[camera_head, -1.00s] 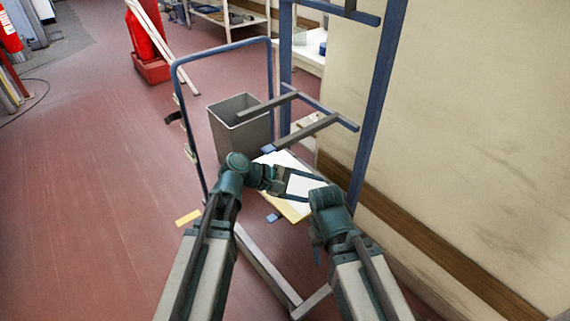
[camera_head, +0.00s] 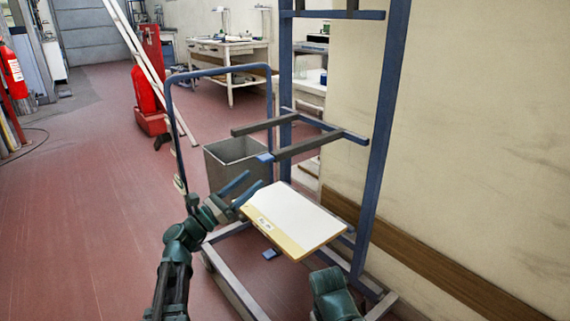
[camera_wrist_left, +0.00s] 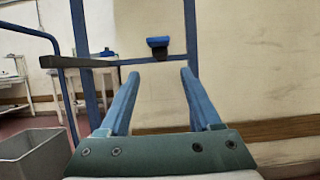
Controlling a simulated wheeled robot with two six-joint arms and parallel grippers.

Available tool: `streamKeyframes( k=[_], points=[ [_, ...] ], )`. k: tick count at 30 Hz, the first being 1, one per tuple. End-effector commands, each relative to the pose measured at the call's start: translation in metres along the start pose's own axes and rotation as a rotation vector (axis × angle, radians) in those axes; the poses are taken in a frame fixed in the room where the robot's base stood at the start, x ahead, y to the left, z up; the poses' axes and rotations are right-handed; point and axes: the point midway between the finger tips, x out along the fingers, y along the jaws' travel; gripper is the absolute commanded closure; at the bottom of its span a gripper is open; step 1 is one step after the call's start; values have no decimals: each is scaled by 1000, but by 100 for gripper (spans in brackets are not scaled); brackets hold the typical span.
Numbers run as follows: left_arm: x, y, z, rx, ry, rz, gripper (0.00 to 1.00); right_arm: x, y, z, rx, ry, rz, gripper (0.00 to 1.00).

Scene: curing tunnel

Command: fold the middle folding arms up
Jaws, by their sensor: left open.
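In the head view the two middle folding arms, a farther one (camera_head: 265,125) and a nearer one (camera_head: 308,144), stick out level to the left from the blue rack (camera_head: 375,150). The nearer one has a blue end tip (camera_head: 265,158). My left gripper (camera_head: 243,183) is open and empty, just below and left of that tip. In the left wrist view, the blue tip (camera_wrist_left: 158,41) shows above and between my spread fingers (camera_wrist_left: 160,72), not touching them. The farther arm (camera_wrist_left: 60,62) is at upper left. Only a link of my right arm shows; its gripper is out of view.
A white panel with a yellow edge (camera_head: 300,222) lies on the rack below the middle arms. A grey bin (camera_head: 235,160) stands behind, inside the blue hoop frame (camera_head: 172,110). The wall (camera_head: 480,130) is close on the right. Open floor (camera_head: 80,200) lies left.

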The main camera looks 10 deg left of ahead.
Motion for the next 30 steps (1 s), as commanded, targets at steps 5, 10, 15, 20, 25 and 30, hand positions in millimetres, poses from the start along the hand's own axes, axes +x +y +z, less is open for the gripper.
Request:
streamKeyframes(
  k=[5,10,15,20,25,30],
  points=[
    [6,0,2,-1,0,0,35,-4,0,0,0,0,0,50],
    [33,1,4,-2,0,-3,35,-16,2,1,-3,0,0,50],
    [69,1,4,-2,0,-3,35,-30,3,2,-5,0,0,50],
    [100,1,3,0,1,-3,35,-41,4,2,-5,-1,1,50],
    [123,1,2,1,1,-2,35,-49,5,3,-3,-1,2,50],
    [136,0,1,1,1,-1,35,-53,6,3,-2,-2,3,50]
  ],
)
